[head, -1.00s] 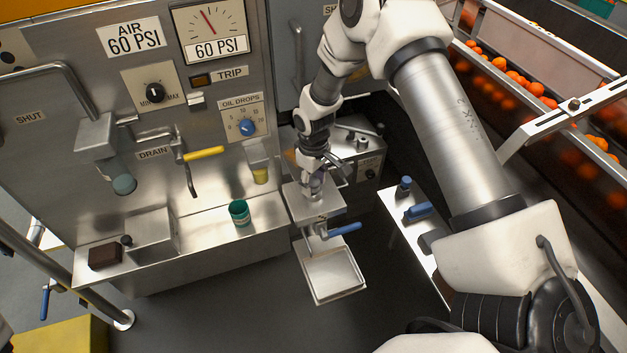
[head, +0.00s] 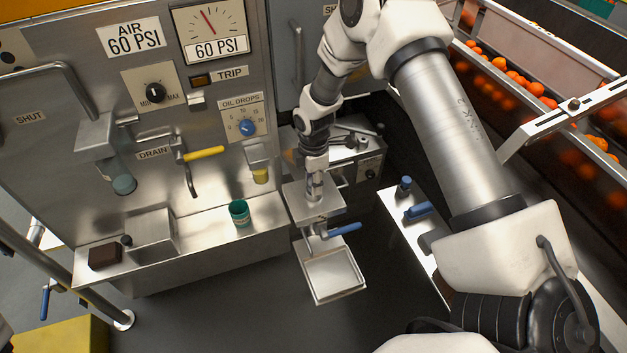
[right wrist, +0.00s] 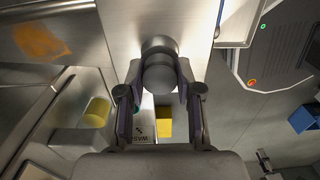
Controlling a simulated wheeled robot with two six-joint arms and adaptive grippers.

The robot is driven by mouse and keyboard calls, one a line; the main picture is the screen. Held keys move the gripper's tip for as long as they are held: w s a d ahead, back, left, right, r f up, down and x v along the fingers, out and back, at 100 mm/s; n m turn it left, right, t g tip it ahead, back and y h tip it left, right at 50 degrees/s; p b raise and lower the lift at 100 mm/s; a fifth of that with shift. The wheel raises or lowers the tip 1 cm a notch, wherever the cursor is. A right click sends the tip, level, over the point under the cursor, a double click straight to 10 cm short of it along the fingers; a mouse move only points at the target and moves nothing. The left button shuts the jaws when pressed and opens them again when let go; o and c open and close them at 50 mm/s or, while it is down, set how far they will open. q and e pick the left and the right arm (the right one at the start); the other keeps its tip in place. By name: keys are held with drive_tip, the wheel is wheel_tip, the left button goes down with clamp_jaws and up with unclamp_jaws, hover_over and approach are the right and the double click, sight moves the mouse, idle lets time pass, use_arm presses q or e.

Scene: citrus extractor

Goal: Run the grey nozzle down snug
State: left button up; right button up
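The grey nozzle (right wrist: 160,72) is a short round piece, seen nearly end-on between the two fingers in the right wrist view. It stands over a small metal platform (head: 328,208) at the side of the machine. My right gripper (head: 315,184) points down at this platform in the head view. Its fingers lie against both sides of the nozzle, and it looks shut on it. In the head view the fingers and wrist largely hide the nozzle. How its lower end is seated does not show. My left gripper is out of view.
A blue-handled valve (head: 344,229) sits just below the platform, above a square metal tray (head: 336,272). A green cup (head: 239,212) stands on the ledge to the left. A yellow drain handle (head: 204,153) juts from the panel. A conveyor with oranges (head: 512,75) runs at right.

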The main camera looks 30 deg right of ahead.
drive_tip(key=m, duration=1.2)
drive_tip(key=o, duration=0.6)
